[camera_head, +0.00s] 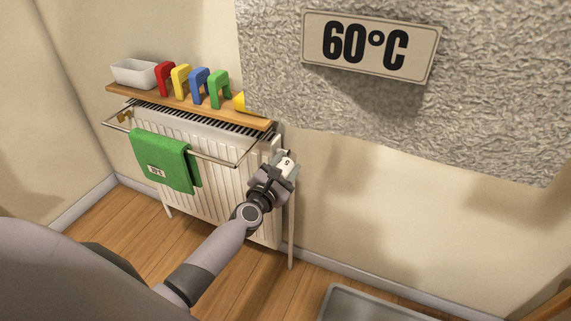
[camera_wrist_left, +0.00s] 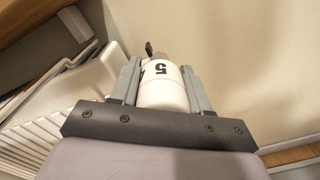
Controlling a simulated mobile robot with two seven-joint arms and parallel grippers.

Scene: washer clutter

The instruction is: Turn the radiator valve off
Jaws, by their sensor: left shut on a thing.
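The white radiator (camera_head: 230,191) stands against the wall, below a wooden shelf. The radiator valve (camera_head: 287,164) is a white knob at the radiator's right end. In the left wrist view the valve (camera_wrist_left: 163,90) is a white cylinder with a black "5" on its side and a small dark part beyond it. My left gripper (camera_head: 281,171) is at the valve, with one finger on each side of the knob, shut on it. The fingers of the left gripper also show in the left wrist view (camera_wrist_left: 162,88). My right gripper is not in view.
A green towel (camera_head: 164,160) hangs on a rail (camera_head: 219,161) before the radiator. The shelf (camera_head: 186,103) holds a white bin (camera_head: 134,73) and several coloured arches. A "60°C" sign (camera_head: 370,47) is on a rough panel at upper right. A grey tray (camera_head: 372,304) lies at the bottom.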

